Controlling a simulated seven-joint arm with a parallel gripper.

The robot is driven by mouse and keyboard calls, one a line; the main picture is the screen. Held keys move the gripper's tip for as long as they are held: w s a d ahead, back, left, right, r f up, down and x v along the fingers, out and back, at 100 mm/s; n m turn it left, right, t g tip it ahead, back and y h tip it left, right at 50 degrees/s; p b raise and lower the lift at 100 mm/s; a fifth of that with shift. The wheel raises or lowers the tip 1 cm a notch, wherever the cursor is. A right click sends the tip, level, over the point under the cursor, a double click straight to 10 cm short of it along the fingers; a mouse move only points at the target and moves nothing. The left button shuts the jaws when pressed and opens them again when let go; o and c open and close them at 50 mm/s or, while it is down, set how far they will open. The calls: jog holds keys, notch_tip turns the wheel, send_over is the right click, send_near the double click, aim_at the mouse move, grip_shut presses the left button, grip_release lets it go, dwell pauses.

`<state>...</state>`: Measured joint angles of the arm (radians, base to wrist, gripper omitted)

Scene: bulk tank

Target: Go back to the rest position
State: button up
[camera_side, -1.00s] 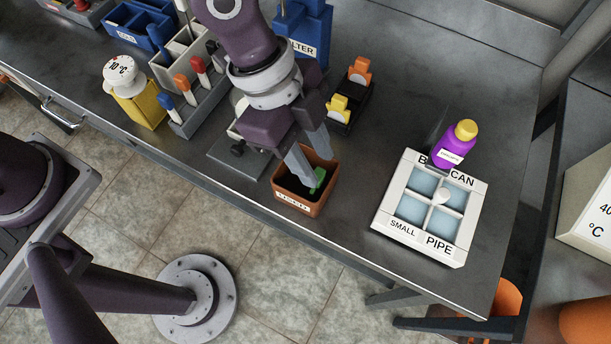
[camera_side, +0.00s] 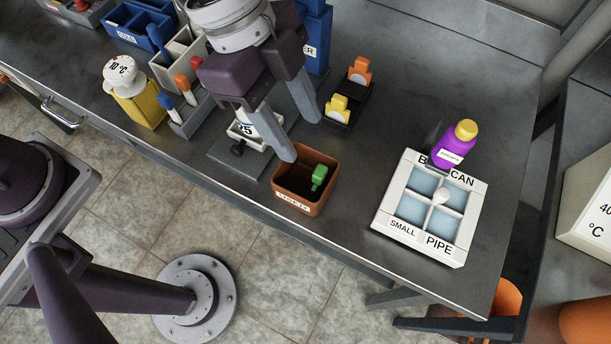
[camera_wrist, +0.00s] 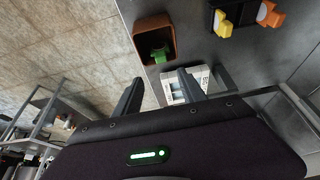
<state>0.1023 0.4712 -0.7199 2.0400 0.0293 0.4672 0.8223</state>
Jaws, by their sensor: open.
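My gripper (camera_side: 300,130) is open and empty, its fingers spread above and behind the brown bin in the side view. The brown bin (camera_side: 301,204) has a label on its front and stands near the table's front edge. A green-topped item (camera_side: 319,177) lies inside it. In the wrist view the bin (camera_wrist: 154,27) and the green item (camera_wrist: 160,54) show beyond the fingers (camera_wrist: 160,92). A white-framed device with a partly readable label (camera_side: 247,130) sits behind the left finger and is partly hidden.
A white tray with blue compartments (camera_side: 465,225) stands at the right with a purple bottle (camera_side: 452,150) behind it. Yellow and orange pieces (camera_side: 338,108) sit in a black holder behind the bin. A yellow box (camera_side: 147,106) and racks stand at the left. The table between bin and tray is clear.

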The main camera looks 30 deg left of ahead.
jog(key=a+r+n+t+y, duration=0.2)
jog(key=a+r+n, duration=0.2)
jog(key=a, duration=0.5)
jog(key=a+r+n+t+y, duration=0.2)
jog(key=a+r+n, duration=0.15)
jog(key=a, duration=0.45)
jog(key=s+a+r+n+t, duration=0.1)
jog(key=s+a+r+n, duration=0.2)
jog(key=s+a+n, duration=0.6)
jog(key=shift+a+r+n+t, duration=0.15)
jog(key=shift+a+n+t, duration=0.15)
jog(key=shift+a+n, duration=0.4)
